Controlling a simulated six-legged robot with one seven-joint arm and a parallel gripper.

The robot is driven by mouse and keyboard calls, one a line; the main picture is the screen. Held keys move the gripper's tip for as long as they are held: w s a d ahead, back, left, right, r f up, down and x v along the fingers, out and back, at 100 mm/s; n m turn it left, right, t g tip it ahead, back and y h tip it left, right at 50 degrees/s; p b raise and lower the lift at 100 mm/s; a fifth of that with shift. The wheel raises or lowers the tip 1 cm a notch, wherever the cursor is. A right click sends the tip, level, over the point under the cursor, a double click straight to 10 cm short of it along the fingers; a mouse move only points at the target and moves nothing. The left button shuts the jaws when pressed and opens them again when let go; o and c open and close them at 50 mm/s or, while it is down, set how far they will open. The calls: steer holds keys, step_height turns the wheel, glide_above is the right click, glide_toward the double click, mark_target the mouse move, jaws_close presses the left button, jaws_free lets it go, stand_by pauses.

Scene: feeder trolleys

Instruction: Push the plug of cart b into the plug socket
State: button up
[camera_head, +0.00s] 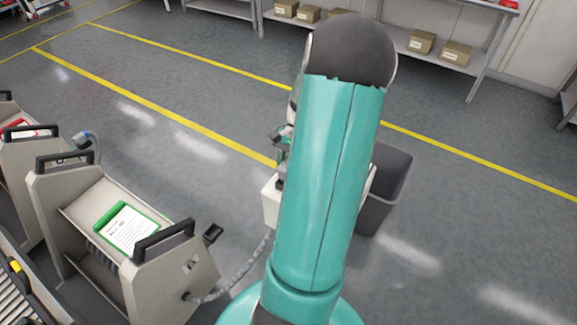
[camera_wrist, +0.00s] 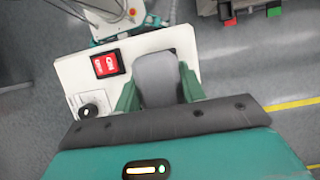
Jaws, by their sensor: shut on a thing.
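In the wrist view, my gripper (camera_wrist: 160,88) has its green fingers shut on a grey plug (camera_wrist: 158,72). The plug is over a white panel (camera_wrist: 80,72) with a red switch (camera_wrist: 108,64) and a round black-and-white fitting (camera_wrist: 92,108). The plug and gripper cover part of the panel. I cannot tell whether the plug touches a socket. In the head view, a grey cable (camera_head: 238,279) runs from the near cart (camera_head: 165,285) towards the white box (camera_head: 270,203), and my arm hides its end. The cart's card (camera_head: 127,228) is too small to read.
A second cart (camera_head: 20,160) stands behind the near one, with a blue-grey plug (camera_head: 84,139) at its side. A dark grey bin (camera_head: 393,190) stands right of my arm. Shelves with cardboard boxes (camera_head: 420,42) line the back. The floor with yellow lines is largely open.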

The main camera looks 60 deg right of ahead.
steer(key=shift+f, duration=0.5)
steer(key=o, duration=1.4)
steer(key=v, duration=1.4)
steer(key=shift+w, duration=0.1)
